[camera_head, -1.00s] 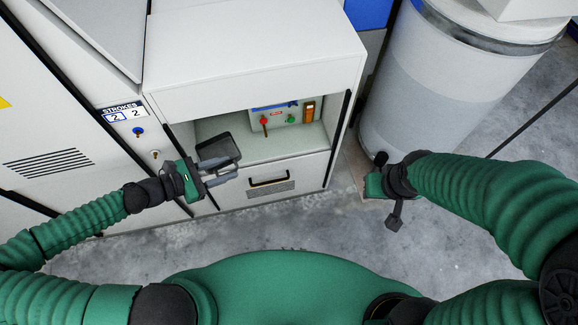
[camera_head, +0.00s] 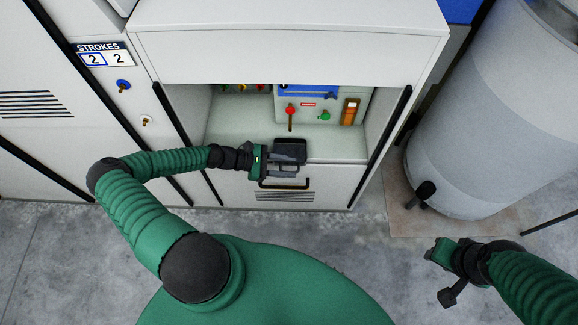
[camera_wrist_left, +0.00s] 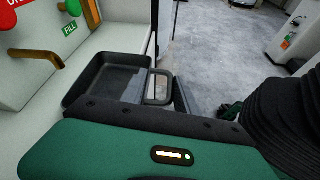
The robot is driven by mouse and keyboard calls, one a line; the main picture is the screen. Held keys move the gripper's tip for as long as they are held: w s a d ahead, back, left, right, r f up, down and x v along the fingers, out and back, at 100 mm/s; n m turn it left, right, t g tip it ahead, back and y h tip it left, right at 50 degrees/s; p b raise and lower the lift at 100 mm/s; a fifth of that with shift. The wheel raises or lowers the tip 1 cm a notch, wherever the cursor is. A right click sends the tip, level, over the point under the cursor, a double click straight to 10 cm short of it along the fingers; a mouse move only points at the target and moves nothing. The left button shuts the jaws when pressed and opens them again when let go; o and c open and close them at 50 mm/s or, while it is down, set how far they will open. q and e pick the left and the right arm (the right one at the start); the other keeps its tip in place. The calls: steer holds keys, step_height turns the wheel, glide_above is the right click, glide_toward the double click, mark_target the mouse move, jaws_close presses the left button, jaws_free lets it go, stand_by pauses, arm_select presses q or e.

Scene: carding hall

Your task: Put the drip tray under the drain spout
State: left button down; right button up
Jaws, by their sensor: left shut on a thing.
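The drip tray (camera_head: 290,148) is a shallow black rectangular pan, also in the left wrist view (camera_wrist_left: 103,82). My left gripper (camera_head: 300,176) is shut on its near side and holds it about level at the front edge of the cabinet recess. The tray looks empty. A brass-coloured spout (camera_head: 290,124) hangs below a red knob, behind and above the tray; it also shows in the left wrist view (camera_wrist_left: 36,57). The tray is in front of the spout, apart from it. My right gripper (camera_head: 450,280) is far right above the floor; its jaws are unclear.
The recess floor (camera_head: 235,140) is pale and mostly bare, with side walls and an overhanging top. A panel with a green knob (camera_head: 325,115) and an orange gauge (camera_head: 350,110) stands at its back. A large grey drum (camera_head: 490,110) stands right.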

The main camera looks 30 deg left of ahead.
arm_select(q)
steer(key=shift+w+a+f+b, duration=0.15)
steer(key=shift+w+a+b, duration=0.2)
steer(key=shift+w+a, duration=0.25)
steer(key=w, duration=0.1)
steer(key=w+a+b, duration=0.2)
steer(key=shift+w, duration=0.35)
steer(key=shift+w+a+b, duration=0.35)
steer(key=shift+w, duration=0.25)
steer(key=c, duration=0.8)
jaws_free()
steer(key=shift+f, duration=0.1)
steer(key=shift+c, duration=0.2)
